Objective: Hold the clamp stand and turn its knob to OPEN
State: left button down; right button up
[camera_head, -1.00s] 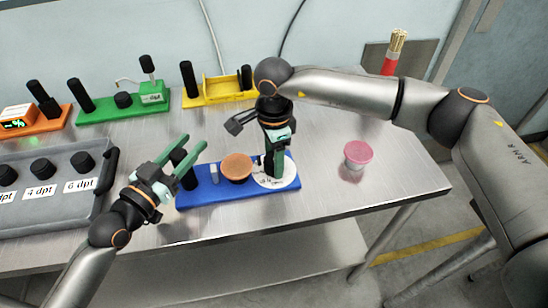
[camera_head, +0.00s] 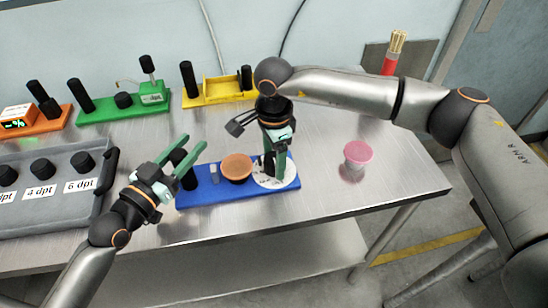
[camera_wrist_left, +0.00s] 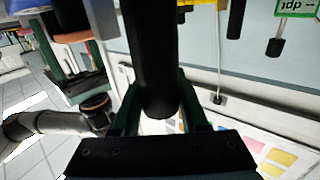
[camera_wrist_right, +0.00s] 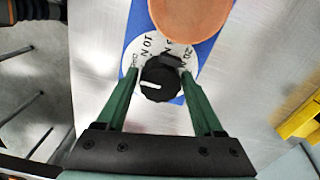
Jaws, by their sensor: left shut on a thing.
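The clamp stand has a blue base (camera_head: 235,192) with a black post (camera_head: 190,178), an orange-brown disc (camera_head: 236,167) and a white dial (camera_head: 289,178) at its right end. My left gripper (camera_head: 195,143) is shut on the black post, which shows large between its fingers in the left wrist view (camera_wrist_left: 150,60). My right gripper (camera_head: 274,175) points down over the dial. In the right wrist view its fingers stand open on either side of the black knob (camera_wrist_right: 160,80). A white mark on the knob points left. Dial lettering is partly hidden.
A pink-lidded cup (camera_head: 358,155) stands to the right on the metal table. Yellow (camera_head: 215,97), green (camera_head: 120,108) and orange (camera_head: 60,120) stands line the back. A grey tray (camera_head: 50,222) with black knobs lies at the left. The table is clear around the cup.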

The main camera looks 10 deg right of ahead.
notch_tip(320, 180, up, 12)
dwell(0.5)
pick_arm(q)
jog(key=shift+c, duration=1.8)
grip_release()
pick_arm(e)
notch_tip(320, 180, up, 7)
jog(key=p, duration=0.7)
send_over(274, 158)
pick_arm(q)
notch_tip(274, 158, up, 8)
jog(key=shift+f, duration=0.25)
